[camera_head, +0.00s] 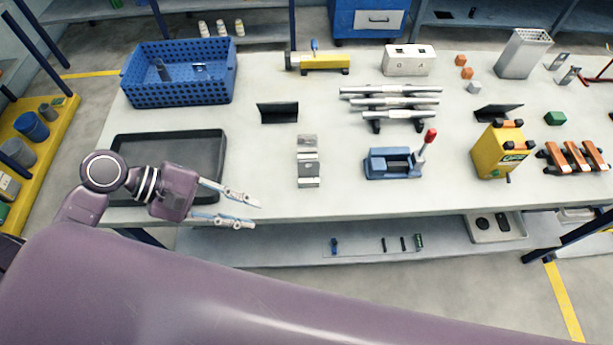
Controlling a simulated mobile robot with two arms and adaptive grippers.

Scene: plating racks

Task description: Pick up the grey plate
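A grey metal plate (308,173) with a bent or stepped shape lies on the light worktable, near the middle of its front half. Its far end looks lighter than its near end. My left gripper (255,214) points right over the table's front edge, left of the plate and nearer to me. Its two fingers are apart with nothing between them, and it does not touch the plate. My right gripper is not in the picture.
A black tray (217,160) lies partly behind my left arm. A blue crate (180,92) stands behind it. A dark angled bracket (277,113) is beyond the plate; a blue vise-like tool (392,166) is right of it. The worktable (262,170) is bare around the plate.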

